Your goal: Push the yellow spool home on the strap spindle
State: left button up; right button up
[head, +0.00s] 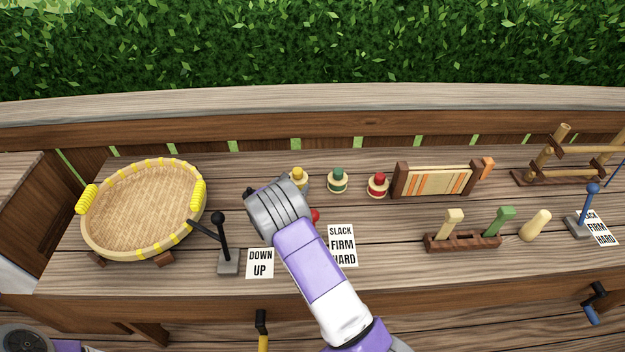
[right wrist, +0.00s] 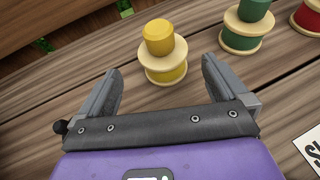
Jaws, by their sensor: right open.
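The yellow spool (head: 299,174) stands on the bench, partly hidden behind my right gripper in the head view. In the right wrist view the yellow spool (right wrist: 165,62) is upright, with pale flanges and a yellow top. My right gripper (right wrist: 160,66) is open, its fingers to either side of the spool's near part. No finger clearly touches it. In the head view my right arm covers the gripper's fingers. I cannot pick out the strap spindle for certain. My left gripper is in neither view.
A round basket (head: 145,205) and a black lever (head: 221,235) are at left. A wooden block with pegs (head: 462,241) is at right. Printed cards lie in front.

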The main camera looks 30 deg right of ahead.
aim_at(296, 180)
jog(key=x, duration=0.7)
jog(key=shift+d+f, duration=0.25)
jog(key=shift+d, duration=0.1)
jog(key=c, duration=1)
jog(key=shift+r, duration=0.15)
